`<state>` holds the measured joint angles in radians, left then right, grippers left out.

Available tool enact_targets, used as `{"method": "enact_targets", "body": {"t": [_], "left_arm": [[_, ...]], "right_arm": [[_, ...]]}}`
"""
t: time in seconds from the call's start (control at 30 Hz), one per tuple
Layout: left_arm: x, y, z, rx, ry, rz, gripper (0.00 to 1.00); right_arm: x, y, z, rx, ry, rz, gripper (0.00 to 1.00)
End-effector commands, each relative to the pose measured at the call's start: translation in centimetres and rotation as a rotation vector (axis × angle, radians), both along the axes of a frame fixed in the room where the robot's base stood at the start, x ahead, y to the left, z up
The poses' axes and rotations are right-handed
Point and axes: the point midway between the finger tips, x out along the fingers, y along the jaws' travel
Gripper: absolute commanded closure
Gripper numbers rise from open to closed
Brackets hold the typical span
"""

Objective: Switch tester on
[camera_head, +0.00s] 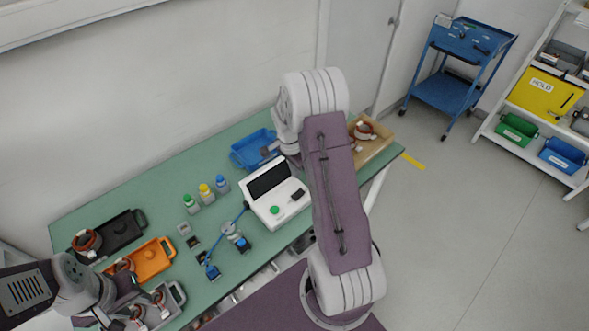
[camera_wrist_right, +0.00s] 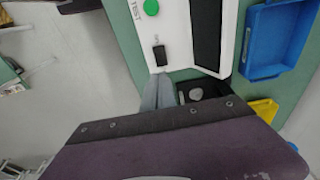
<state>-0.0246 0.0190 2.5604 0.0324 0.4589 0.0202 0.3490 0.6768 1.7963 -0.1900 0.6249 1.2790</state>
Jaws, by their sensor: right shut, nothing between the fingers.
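The tester (camera_head: 258,203) is a white box on the green bench, with a dark screen (camera_head: 268,180), a green button (camera_head: 274,210) and a small black switch (camera_head: 298,194). In the right wrist view the tester (camera_wrist_right: 178,22) shows its green button (camera_wrist_right: 151,7) and black switch (camera_wrist_right: 160,55). My right gripper (camera_wrist_right: 160,90) is shut and empty, its tips just below the switch in that view; I cannot tell if they touch. In the head view my right arm hides part of the bench beside the tester. My left gripper (camera_head: 128,298) is above the grey tray at the lower left.
A blue bin (camera_head: 250,148) stands behind the tester and a wooden tray (camera_head: 372,150) to its right. Green, yellow and blue bottles (camera_head: 205,194) stand to its left. Black (camera_head: 122,228) and orange (camera_head: 150,258) trays are at the left. A blue cart (camera_head: 445,92) stands apart.

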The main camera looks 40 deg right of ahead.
Motion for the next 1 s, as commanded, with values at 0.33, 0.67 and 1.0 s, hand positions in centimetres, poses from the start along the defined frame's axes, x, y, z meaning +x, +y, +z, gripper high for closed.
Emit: {"method": "enact_targets", "body": {"t": [0.33,0.67,1.0], "left_arm": [[0.0,0.0,-0.3,0.0,-0.001,0.0,0.64],[0.0,0.0,-2.1,0.0,-0.001,0.0,0.64],[0.0,0.0,-1.5,0.0,-0.001,0.0,0.64]], "right_arm": [[0.0,0.3,2.2,0.001,0.001,0.0,1.0],[0.3,-0.9,1.6,-0.001,-0.002,-0.003,1.0],[0.3,-1.0,1.6,0.002,0.003,-0.001,1.0]]}}
